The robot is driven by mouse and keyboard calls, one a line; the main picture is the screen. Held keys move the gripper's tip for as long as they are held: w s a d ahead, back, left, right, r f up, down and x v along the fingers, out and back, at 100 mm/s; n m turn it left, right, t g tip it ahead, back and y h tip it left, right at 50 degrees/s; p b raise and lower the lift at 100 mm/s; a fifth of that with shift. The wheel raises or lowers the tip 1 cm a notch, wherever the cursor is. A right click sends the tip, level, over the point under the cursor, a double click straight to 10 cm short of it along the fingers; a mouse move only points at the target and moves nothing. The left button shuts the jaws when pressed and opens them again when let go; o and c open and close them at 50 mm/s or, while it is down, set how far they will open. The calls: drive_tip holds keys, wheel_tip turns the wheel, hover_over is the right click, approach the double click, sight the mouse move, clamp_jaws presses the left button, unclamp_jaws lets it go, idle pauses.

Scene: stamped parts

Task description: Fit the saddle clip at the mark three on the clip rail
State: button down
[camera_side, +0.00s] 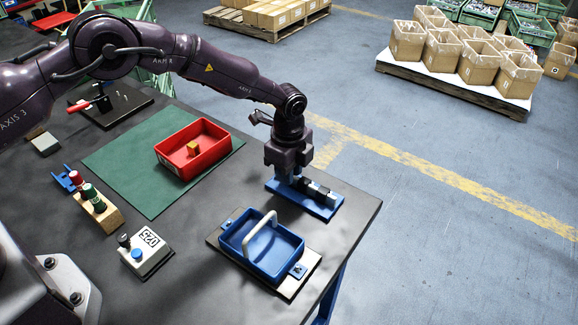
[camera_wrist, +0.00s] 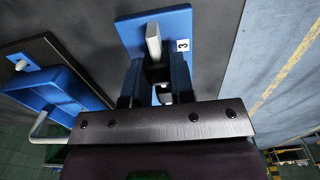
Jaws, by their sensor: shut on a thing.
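The clip rail (camera_wrist: 153,42) is a pale bar on a blue base plate; in the side view the base (camera_side: 326,209) lies near the table's right edge. A white label with a 3 (camera_wrist: 182,45) sits on the base beside the rail. My gripper (camera_side: 291,178) is at the left end of the rail, pointing down. In the wrist view my gripper (camera_wrist: 157,78) has its dark fingers close to the rail's near end. It is shut on the saddle clip, which is mostly hidden between the fingers. I cannot tell whether the clip touches the rail.
A blue tray with a white handle (camera_side: 262,229) stands in front of the rail. A red bin (camera_side: 196,160) holding a small yellow block is on a green mat (camera_side: 121,162). A grey button box (camera_side: 146,254) is at front left. Dark pieces sit along the rail.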

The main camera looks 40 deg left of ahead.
drive_tip(key=shift+f, duration=0.3)
drive_tip(key=c, duration=0.9)
unclamp_jaws()
wheel_tip(320, 180, up, 13)
